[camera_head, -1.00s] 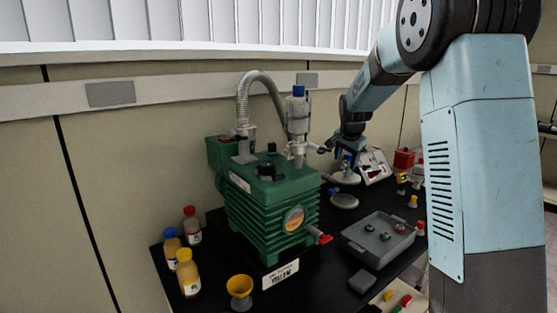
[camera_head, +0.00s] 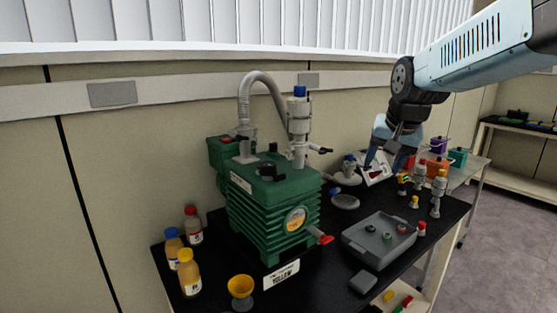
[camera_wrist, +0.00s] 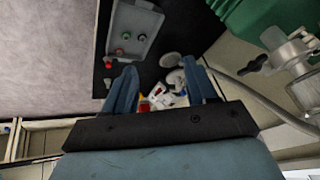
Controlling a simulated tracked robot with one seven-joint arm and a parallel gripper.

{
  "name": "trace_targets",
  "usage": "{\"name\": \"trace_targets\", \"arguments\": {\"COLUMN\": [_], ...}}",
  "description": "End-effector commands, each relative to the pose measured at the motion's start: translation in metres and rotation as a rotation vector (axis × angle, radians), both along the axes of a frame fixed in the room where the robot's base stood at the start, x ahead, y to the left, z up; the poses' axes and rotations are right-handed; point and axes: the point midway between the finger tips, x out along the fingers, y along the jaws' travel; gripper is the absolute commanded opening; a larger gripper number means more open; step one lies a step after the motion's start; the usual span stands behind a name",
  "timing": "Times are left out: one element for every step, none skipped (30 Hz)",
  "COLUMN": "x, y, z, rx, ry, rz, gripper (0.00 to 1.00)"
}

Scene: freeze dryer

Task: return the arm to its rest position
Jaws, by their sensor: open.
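My gripper (camera_head: 389,160) is in the air over the back right part of the black bench in the head view, with my arm reaching in from the upper right. In the wrist view my gripper (camera_wrist: 160,88) shows two blue fingers spread apart with nothing between them. The green freeze dryer pump (camera_head: 268,205) stands on the bench to the left of my gripper, with a grey hose (camera_head: 262,80) and a blue-capped glass valve (camera_head: 299,125) on top. The gripper is apart from it.
Several bottles (camera_head: 188,270) and a yellow funnel (camera_head: 241,287) stand at front left. A white panel (camera_head: 376,171) and round stand (camera_head: 345,201) are below my gripper. Open floor (camera_head: 505,240) lies at right.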

Motion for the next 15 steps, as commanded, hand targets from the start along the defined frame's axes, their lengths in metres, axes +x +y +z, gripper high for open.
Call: {"name": "trace_targets", "arguments": {"x": [-0.015, -0.023, -0.034, -0.042, -0.050, -0.061, -0.069, -0.077, -0.087, -0.095, -0.102, -0.113, -0.120, -0.127, -0.137], "y": [0.000, 0.000, 0.000, 0.001, 0.001, 0.001, 0.002, 0.002, 0.002, 0.003, 0.003, 0.004, 0.004, 0.004, 0.005], "z": [0.002, 0.002, 0.001, 0.001, 0.001, 0.000, -0.001, -0.002, -0.003, -0.005, -0.006, -0.008, -0.010, -0.012, -0.015], "rx": [-0.010, -0.016, -0.025, -0.032, -0.039, -0.049, -0.057, -0.064, -0.075, -0.083, -0.091, -0.103, -0.110, -0.120, -0.130], "ry": [-0.005, -0.005, -0.007, -0.009, -0.011, -0.012, -0.014, -0.013, -0.015, -0.017, -0.018, -0.019, -0.020, -0.020, -0.021], "rz": [0.020, 0.032, 0.050, 0.064, 0.078, 0.096, 0.109, 0.122, 0.139, 0.151, 0.165, 0.183, 0.195, 0.208, 0.223], "gripper": [0.57, 0.57, 0.57, 0.57, 0.57, 0.57, 0.57, 0.57, 0.57, 0.57, 0.57, 0.57, 0.57, 0.57, 0.57]}}
